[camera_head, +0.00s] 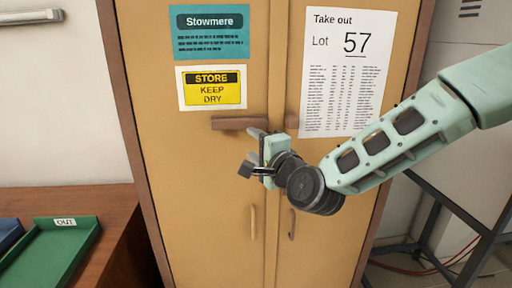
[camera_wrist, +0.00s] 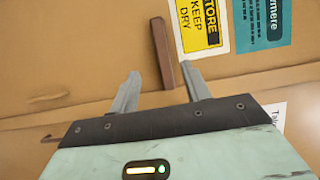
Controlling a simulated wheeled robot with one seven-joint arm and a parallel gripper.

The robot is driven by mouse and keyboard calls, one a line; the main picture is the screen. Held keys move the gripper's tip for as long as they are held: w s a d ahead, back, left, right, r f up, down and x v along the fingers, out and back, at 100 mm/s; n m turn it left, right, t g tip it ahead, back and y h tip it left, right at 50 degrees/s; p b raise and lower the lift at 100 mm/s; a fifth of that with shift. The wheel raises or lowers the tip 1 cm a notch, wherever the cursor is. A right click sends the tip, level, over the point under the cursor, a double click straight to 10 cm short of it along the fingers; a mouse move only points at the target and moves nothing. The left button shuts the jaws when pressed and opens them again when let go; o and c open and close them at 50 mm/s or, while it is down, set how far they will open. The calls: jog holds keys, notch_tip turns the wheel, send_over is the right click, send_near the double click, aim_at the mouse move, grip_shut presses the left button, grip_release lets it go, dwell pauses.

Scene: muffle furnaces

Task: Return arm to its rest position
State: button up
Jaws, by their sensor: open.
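My gripper (camera_head: 252,156) is in front of the tan cabinet (camera_head: 190,200), near the seam between its two doors. The fingers are apart with nothing held between them. A brown wooden bar (camera_head: 238,123) lies level on the left door, just above my gripper in the head view. In the wrist view my open fingers (camera_wrist: 160,76) point at the door, and the bar (camera_wrist: 161,50) shows beyond and between them. I cannot tell the exact gap to the bar. My arm (camera_head: 400,140) reaches in from the right, bent at the wrist.
Two vertical handles, left (camera_head: 253,222) and right (camera_head: 292,224), sit lower on the doors. Signs and a "Lot 57" sheet (camera_head: 345,70) are on the doors. A green OUT tray (camera_head: 55,255) lies on a wooden bench at left. A dark metal stand (camera_head: 430,215) is at right.

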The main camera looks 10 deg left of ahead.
jog(key=s+d+f+n+g+h+b, duration=0.1)
jog(key=s+d+f+n+g, duration=0.1)
jog(key=s+f+n+g, duration=0.4)
jog(key=s+d+f+n+g+h, duration=0.1)
jog(key=s+d+n+g+h, duration=0.1)
jog(key=s+n, duration=0.35)
jog(key=s+d+f+n+g+h, duration=0.2)
jog(key=s+d+n+g+h, duration=0.1)
jog(key=s+d, duration=0.7)
jog(key=s+d+f+n+g+h+b, duration=0.1)
jog(key=s+d+h, duration=0.4)
jog(key=s+d, duration=0.6)
jog(key=shift+s+d+f+n+g, duration=0.15)
jog(key=shift+s+f+n+g, duration=0.25)
jog(key=shift+n+g, duration=0.65)
jog(key=shift+w, duration=0.15)
